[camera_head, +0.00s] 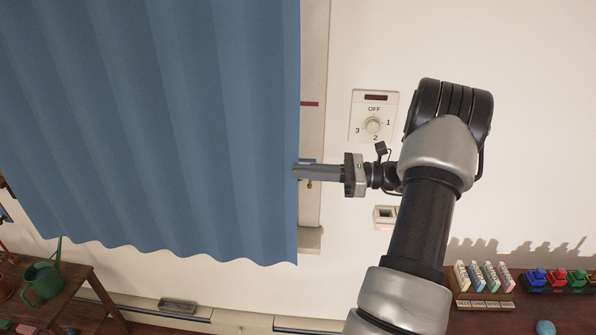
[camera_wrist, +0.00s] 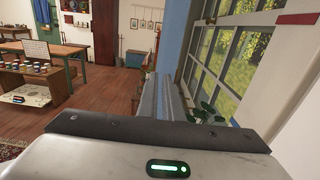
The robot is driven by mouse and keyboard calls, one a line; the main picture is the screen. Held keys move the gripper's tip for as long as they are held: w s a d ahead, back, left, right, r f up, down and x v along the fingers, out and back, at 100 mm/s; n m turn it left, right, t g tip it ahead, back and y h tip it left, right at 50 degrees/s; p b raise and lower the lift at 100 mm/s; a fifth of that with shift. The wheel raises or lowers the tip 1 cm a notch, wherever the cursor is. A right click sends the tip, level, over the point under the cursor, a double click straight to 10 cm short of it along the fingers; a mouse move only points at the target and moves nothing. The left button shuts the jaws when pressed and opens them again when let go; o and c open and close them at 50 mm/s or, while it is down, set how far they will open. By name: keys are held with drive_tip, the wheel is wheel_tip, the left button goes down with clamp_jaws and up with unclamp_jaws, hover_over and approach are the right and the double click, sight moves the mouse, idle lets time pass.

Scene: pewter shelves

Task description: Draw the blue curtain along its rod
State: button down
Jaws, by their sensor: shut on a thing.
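The blue curtain (camera_head: 170,120) hangs in folds over the left half of the head view, with its wavy lower edge above the floor. Its rod is out of view. My gripper (camera_head: 300,172) is at the curtain's right edge, reaching in from the right, and is shut on that edge. In the wrist view my gripper's fingers (camera_wrist: 160,97) point away from the camera, and a blue strip of the curtain (camera_wrist: 172,45) stands upright beyond them. The fingertips are partly hidden in the head view.
A dial panel (camera_head: 374,117) and a small wall box (camera_head: 386,217) are on the wall right of the curtain. A table with a green watering can (camera_head: 42,281) stands lower left. A shelf with small coloured items (camera_head: 485,277) is lower right. The wrist view shows a window (camera_wrist: 225,55).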

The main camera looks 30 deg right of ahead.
drive_tip(key=shift+s+d, duration=0.1)
drive_tip(key=shift+d, duration=0.05)
drive_tip(key=c, duration=1.9)
unclamp_jaws()
drive_tip(key=shift+s+d, duration=0.15)
drive_tip(key=b+v, duration=0.2)
drive_tip(key=v, duration=1.5)
drive_tip(key=shift+r, duration=0.1)
